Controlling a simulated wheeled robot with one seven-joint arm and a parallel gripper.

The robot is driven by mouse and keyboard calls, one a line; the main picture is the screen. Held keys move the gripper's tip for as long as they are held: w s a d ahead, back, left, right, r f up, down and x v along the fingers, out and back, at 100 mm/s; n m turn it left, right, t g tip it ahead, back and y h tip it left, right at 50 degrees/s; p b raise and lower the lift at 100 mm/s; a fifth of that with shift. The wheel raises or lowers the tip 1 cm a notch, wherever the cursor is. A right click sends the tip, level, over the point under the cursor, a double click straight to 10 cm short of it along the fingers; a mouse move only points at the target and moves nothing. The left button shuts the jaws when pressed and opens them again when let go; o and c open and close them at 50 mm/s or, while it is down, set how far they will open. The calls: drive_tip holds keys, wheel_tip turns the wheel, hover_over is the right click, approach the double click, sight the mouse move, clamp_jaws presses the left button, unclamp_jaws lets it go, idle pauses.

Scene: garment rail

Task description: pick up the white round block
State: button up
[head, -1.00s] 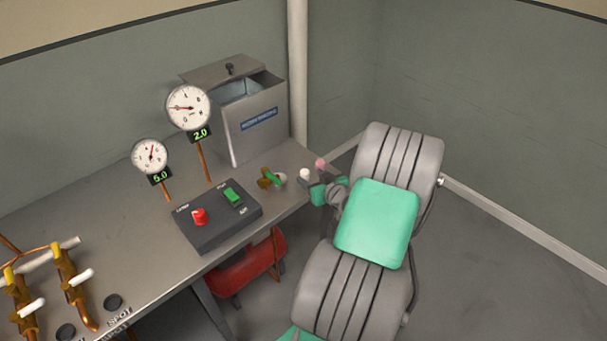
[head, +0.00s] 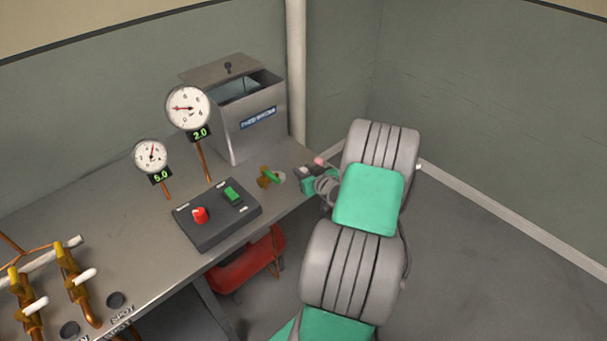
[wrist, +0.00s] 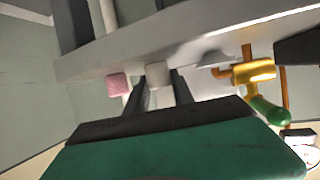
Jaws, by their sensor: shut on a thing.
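The white round block (wrist: 158,75) sits between the two dark fingers of my gripper (wrist: 160,88) in the wrist view. My gripper is shut on it. In the head view my gripper (head: 304,174) is at the right end of the bench, and I cannot clearly make out the white block there. A pink block (wrist: 118,83) stands just left of the fingers in the wrist view, apart from them. It also shows in the head view (head: 319,161), partly hidden by my arm.
The metal bench (head: 120,212) carries a grey bin (head: 253,125), a control box (head: 216,216), two gauges and a brass valve with a green handle (head: 269,177) close to my gripper. A red tank (head: 247,263) is beneath. Open floor lies to the right.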

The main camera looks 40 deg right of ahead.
clamp_jaws()
drive_tip(key=shift+r, duration=0.15)
